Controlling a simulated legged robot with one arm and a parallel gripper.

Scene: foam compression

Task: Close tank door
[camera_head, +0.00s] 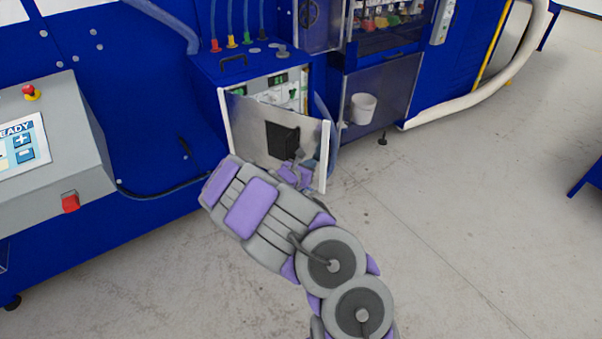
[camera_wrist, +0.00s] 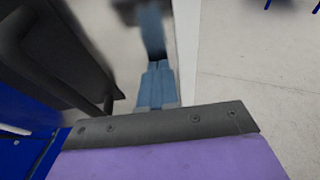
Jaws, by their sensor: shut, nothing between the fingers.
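The tank door (camera_head: 250,132) is a grey metal panel with white edges on the front of the blue tank cabinet (camera_head: 225,74). It stands ajar, with the lit interior (camera_head: 285,88) showing above it. A black handle (camera_head: 283,138) sits on its outer face. My gripper (camera_head: 295,172) is low in front of the door's right part, just below the handle. In the wrist view, my gripper's blue-grey fingers (camera_wrist: 155,72) are shut and empty. The dark handle (camera_wrist: 55,50) is to their left, and the door's pale edge (camera_wrist: 187,45) is to their right. I cannot tell whether they touch the door.
A grey control panel (camera_head: 50,160) with a screen and red buttons stands at the left. A clear-fronted bay with a white bucket (camera_head: 363,108) is right of the tank. A thick white hose (camera_head: 480,95) runs along the right. The grey floor (camera_head: 470,220) is open at the right.

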